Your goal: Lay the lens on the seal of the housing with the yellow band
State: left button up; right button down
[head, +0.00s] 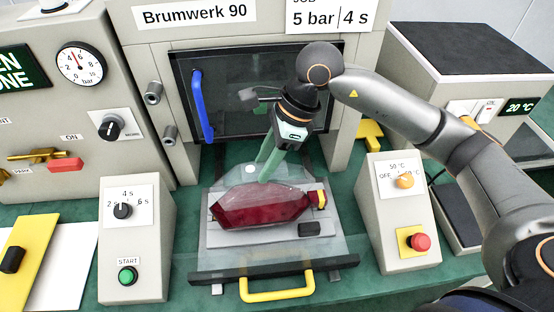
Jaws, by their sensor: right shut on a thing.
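The red lens (258,208) is over the drawer tray in the middle of the head view, with its long side running left to right. My right gripper (265,178) reaches down from above, with its green fingers shut on the lens at its far edge. A yellow band (320,200) shows at the right end of the housing, which is mostly hidden under the lens. I cannot tell whether the lens touches the seal, as the seal is covered. My left gripper is not in view.
The tray (225,238) sits on a pulled-out drawer with a yellow handle (278,290). The press door has a blue handle (203,105). Control boxes with a green button (128,275) and a red button (420,241) flank the drawer. Green bench surface shows between them.

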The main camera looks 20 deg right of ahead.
jog(key=shift+w+a, duration=0.3)
jog(key=shift+s, duration=0.1)
jog(key=shift+f+b, duration=0.2)
jog(key=shift+b, duration=0.3)
notch_tip(320, 180, down, 5)
jog(key=b, duration=0.5)
jog(key=shift+f, duration=0.2)
jog(key=shift+b, duration=0.7)
dwell(1.5)
jog(key=shift+f+b, duration=1.1)
jog(key=shift+f, duration=0.05)
